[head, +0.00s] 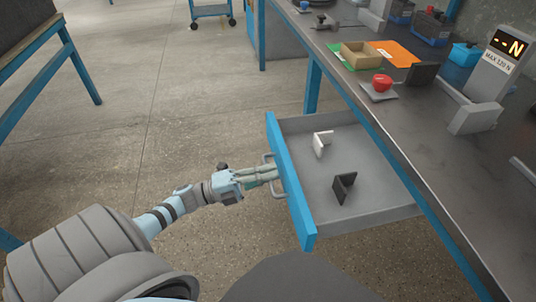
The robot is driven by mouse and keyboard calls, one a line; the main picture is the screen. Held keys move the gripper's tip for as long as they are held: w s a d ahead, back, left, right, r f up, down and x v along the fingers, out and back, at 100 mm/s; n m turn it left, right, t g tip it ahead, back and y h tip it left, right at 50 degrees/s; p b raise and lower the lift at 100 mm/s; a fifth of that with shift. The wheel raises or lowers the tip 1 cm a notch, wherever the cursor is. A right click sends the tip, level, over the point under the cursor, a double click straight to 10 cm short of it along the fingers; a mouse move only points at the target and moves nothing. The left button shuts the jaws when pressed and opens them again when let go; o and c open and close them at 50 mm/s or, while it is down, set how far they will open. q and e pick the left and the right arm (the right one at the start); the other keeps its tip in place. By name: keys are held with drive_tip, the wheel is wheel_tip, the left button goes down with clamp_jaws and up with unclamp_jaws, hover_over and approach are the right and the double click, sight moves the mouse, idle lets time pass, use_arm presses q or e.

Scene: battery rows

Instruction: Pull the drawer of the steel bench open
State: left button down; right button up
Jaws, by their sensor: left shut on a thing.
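The steel bench (430,155) runs along the right side of the head view. Its drawer (290,183) has a blue front and a grey tray, and it stands out from under the bench top, so its inside shows. A white angled piece (321,142) and a dark angled piece (343,187) stand in the tray. My left gripper (268,175) is at the drawer's outer face, shut on the grey handle (278,190). The fingers partly hide the handle. My right gripper is not in view.
On the bench top are a red button (382,82), a cardboard box (361,55), an orange sheet (395,53), blue bins (465,54) and a force display (497,65). A blue-legged table (45,60) stands at the left. The floor between is clear.

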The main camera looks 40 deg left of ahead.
use_arm(q)
drive_tip(key=c, duration=1.7)
unclamp_jaws()
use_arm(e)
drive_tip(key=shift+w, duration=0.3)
use_arm(q)
drive_tip(key=shift+s+a+f, duration=0.1)
drive_tip(key=shift+s+a, duration=0.05)
drive_tip(key=v, duration=1.1)
drive_tip(key=shift+s+a, duration=0.15)
drive_tip(key=shift+s, duration=0.1)
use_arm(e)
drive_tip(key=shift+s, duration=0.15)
